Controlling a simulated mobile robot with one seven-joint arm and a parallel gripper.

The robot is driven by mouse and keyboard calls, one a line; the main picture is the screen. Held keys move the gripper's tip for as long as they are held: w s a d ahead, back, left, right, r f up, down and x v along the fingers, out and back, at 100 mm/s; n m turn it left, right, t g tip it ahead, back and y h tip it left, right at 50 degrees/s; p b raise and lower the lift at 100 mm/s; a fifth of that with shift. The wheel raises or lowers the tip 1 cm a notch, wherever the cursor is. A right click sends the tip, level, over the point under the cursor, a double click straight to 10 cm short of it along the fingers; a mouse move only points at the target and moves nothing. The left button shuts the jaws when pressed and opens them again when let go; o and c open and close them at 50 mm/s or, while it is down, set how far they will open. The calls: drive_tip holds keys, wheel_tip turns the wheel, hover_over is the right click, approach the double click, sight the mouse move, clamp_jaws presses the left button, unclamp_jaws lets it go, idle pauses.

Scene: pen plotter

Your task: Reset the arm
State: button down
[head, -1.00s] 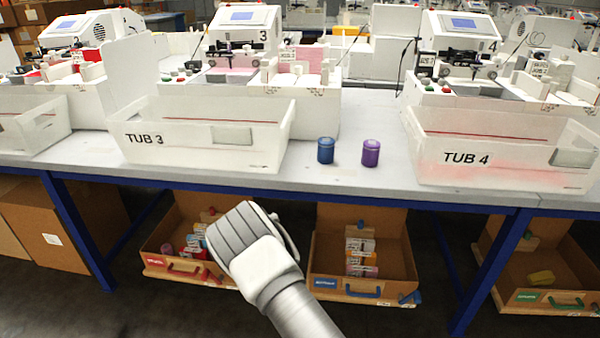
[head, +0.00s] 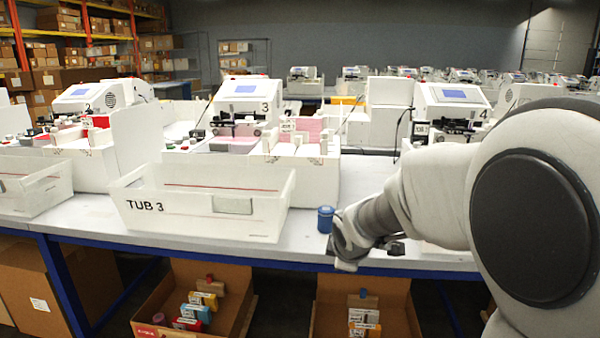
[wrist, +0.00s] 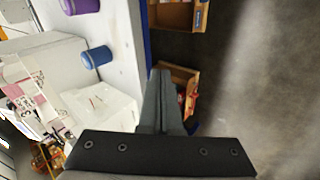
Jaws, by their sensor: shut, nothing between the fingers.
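My gripper (wrist: 161,76) is shut and empty in the wrist view, its fingers together and pointing along the table's front edge. In the head view my arm (head: 440,195) is bent across the right side, with its far end just in front of the table edge, beside the blue canister (head: 326,219). I cannot tell whether they touch there. In the wrist view the blue canister (wrist: 97,57) stands on the table, apart from the fingers. The purple canister (wrist: 80,6) is at the top of the wrist view and hidden in the head view.
The white bin marked TUB 3 (head: 200,216) stands on the table (head: 95,210) near its front edge, before plotter 3 (head: 245,105). Open cardboard boxes (head: 235,300) with packs sit below. My arm hides most of the right side. Bare floor (wrist: 260,90) lies beside the table.

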drive_tip(key=s+d+r+m+g, duration=0.1)
drive_tip(key=s+d+r+m, duration=0.1)
drive_tip(key=s+m, duration=0.5)
drive_tip(key=s+d+r+m, duration=0.1)
drive_tip(key=s+r+m, duration=0.15)
drive_tip(key=s, duration=0.95)
drive_tip(key=s+d+r+m+g, duration=0.1)
drive_tip(key=s+d+r+m, duration=0.1)
drive_tip(key=s+m, duration=0.5)
wheel_tip(320, 180, up, 22)
drive_tip(key=s+n+p, duration=0.1)
drive_tip(key=s+p, duration=0.1)
drive_tip(key=p, duration=2)
drive_tip(key=shift+s+a, duration=0.15)
drive_tip(key=shift+s, duration=0.25)
